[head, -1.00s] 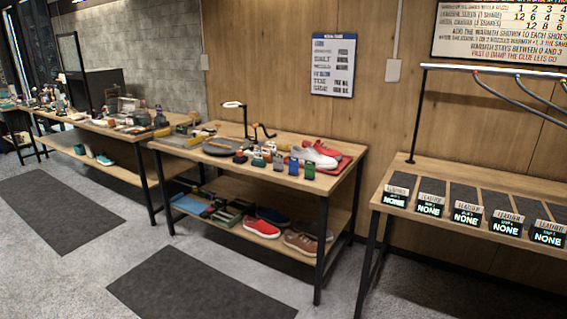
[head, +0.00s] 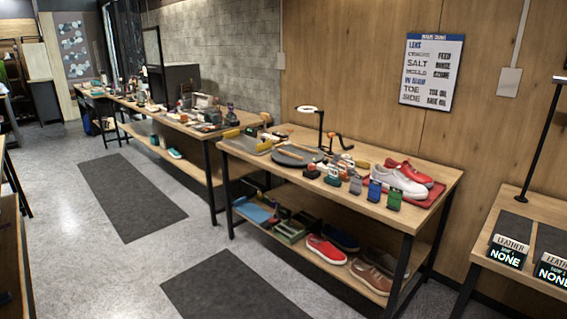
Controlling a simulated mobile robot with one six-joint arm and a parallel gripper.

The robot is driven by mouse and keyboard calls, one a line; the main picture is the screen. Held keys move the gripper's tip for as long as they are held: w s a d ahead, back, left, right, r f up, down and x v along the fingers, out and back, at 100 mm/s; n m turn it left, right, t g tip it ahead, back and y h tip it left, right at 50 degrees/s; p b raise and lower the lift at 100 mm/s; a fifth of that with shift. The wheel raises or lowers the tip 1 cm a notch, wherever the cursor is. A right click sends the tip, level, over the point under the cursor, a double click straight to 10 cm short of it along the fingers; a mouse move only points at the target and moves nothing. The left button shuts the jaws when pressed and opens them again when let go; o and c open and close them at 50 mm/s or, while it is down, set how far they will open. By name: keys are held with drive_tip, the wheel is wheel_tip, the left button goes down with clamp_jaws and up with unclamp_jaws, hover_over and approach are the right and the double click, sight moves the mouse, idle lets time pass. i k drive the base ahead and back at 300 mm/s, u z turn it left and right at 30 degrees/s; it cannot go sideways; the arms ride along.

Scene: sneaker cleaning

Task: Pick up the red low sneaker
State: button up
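A red low sneaker (head: 326,251) with a white sole sits on the lower shelf (head: 298,270) of the middle workbench, near its front edge. Another red shoe (head: 424,178) is on the bench top, partly hidden behind a white sneaker (head: 398,184); both are on a red tray (head: 440,189). I cannot tell from here whether that second red shoe is also a low one. My gripper is not in view.
A brown shoe (head: 369,277) and a dark blue shoe (head: 341,237) are beside the shelf sneaker. Bottles and a lamp (head: 322,122) stand on the bench top (head: 440,172). A dark floor mat (head: 236,290) lies in front, with open floor to the left.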

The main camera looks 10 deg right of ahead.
sight(406, 168)
drive_tip(key=u, duration=0.45)
drive_tip(key=i, duration=2.55)
drive_tip(key=z, duration=0.4)
drive_tip(key=i, duration=0.55)
drive_tip(key=z, duration=0.25)
